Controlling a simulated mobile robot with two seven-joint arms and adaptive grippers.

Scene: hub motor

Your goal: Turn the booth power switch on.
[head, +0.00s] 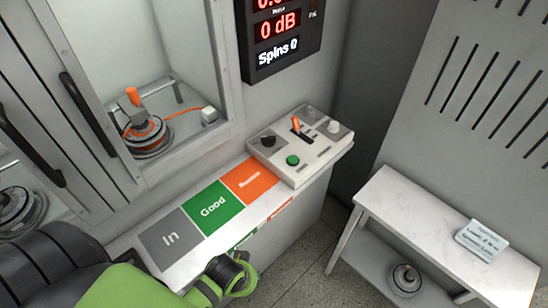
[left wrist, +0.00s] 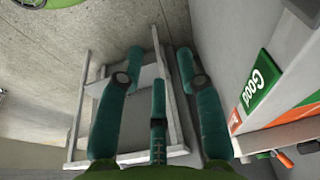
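A light grey control box (head: 312,160) sits at the right end of the booth's front ledge. It carries an orange-tipped lever (head: 297,125), a green button (head: 292,160), a black knob (head: 268,141) and a white knob (head: 334,127). No label for the booth power switch is legible. In the left wrist view the orange lever (left wrist: 284,159) shows low at the right edge. My left gripper (left wrist: 158,80) has its teal fingers spread with nothing between them, off to the side of the ledge and apart from the box. My right gripper is in neither view.
The ledge has a grey "In" tile (head: 170,238), a green "Good" tile (head: 212,207) and an orange tile (head: 249,181). A display (head: 280,35) hangs above. A motor (head: 147,136) stands inside the booth. A white side table (head: 400,213) stands right, with floor between.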

